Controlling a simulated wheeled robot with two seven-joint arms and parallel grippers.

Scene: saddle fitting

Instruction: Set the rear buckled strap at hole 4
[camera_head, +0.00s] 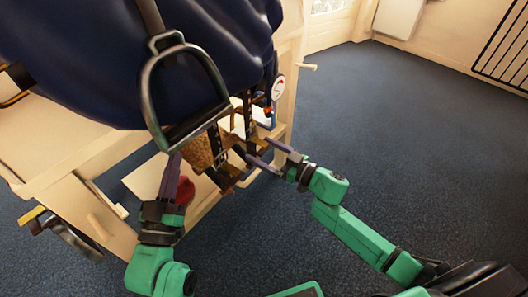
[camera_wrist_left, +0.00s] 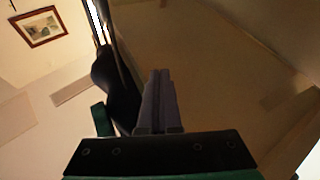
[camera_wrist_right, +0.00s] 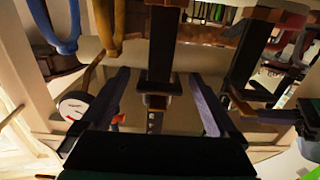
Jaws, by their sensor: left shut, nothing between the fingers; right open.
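My right gripper (camera_head: 259,150) is open at the hanging dark straps under the blue padded body (camera_head: 90,55). In the right wrist view, a dark strap (camera_wrist_right: 163,45) hangs between its spread fingers, with a buckle (camera_wrist_right: 158,88) and a lower piece with punched holes (camera_wrist_right: 152,122). The fingers stand apart on either side of it. Another dark strap (camera_wrist_right: 250,50) hangs to the right. I cannot tell which hole the buckle is at. My left gripper (camera_head: 174,158) is shut and empty, just below the metal stirrup (camera_head: 150,95); its closed fingers show in the left wrist view (camera_wrist_left: 160,95).
A pale wooden stand (camera_head: 90,155) surrounds the straps on the left and below. A round white dial (camera_head: 278,87) hangs beside the straps. A brown fuzzy piece (camera_head: 198,153) is behind the stirrup's lower edge. The blue carpet (camera_head: 400,130) is open to the right.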

